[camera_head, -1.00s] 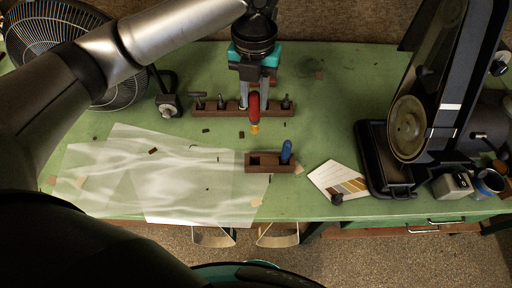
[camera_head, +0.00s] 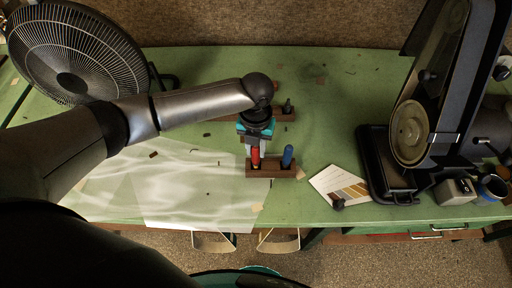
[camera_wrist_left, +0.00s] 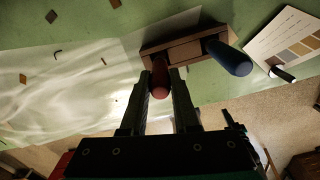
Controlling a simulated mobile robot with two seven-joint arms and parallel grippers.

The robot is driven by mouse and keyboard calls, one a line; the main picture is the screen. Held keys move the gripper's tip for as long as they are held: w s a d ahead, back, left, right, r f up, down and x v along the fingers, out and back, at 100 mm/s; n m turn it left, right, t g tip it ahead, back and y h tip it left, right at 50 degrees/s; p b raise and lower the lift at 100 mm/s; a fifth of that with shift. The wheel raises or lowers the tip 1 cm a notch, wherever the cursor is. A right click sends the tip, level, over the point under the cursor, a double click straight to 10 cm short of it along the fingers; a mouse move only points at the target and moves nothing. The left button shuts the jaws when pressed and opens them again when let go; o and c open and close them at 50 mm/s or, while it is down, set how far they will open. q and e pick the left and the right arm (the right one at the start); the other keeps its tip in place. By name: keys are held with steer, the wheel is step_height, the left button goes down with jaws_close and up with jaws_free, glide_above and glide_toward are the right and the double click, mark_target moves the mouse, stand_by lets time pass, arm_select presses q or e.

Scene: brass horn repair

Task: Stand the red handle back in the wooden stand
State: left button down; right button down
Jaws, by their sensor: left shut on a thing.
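The red handle (camera_head: 255,157) is gripped upright in my left gripper (camera_head: 256,151), over the left part of the wooden stand (camera_head: 271,173). In the left wrist view the red handle (camera_wrist_left: 160,79) sits between both fingers of my left gripper (camera_wrist_left: 161,82), and the stand (camera_wrist_left: 172,53) is just beyond it. The handle's lower end is hidden, so I cannot tell how deep it is in the stand. A blue handle (camera_head: 288,155) stands in the right part of the same stand. My right gripper is not in view.
A longer wooden rack (camera_head: 284,117) with small tools lies behind, partly covered by my arm. A colour card (camera_head: 338,182) lies right of the stand, a black machine (camera_head: 384,165) further right. Translucent sheets (camera_head: 170,190) cover the bench to the left. A fan (camera_head: 75,60) stands at the back left.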

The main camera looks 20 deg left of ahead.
arm_select(q)
steer(key=c, duration=0.7)
jaws_free()
steer(key=shift+o, duration=0.2)
step_height(320, 180, up, 12)
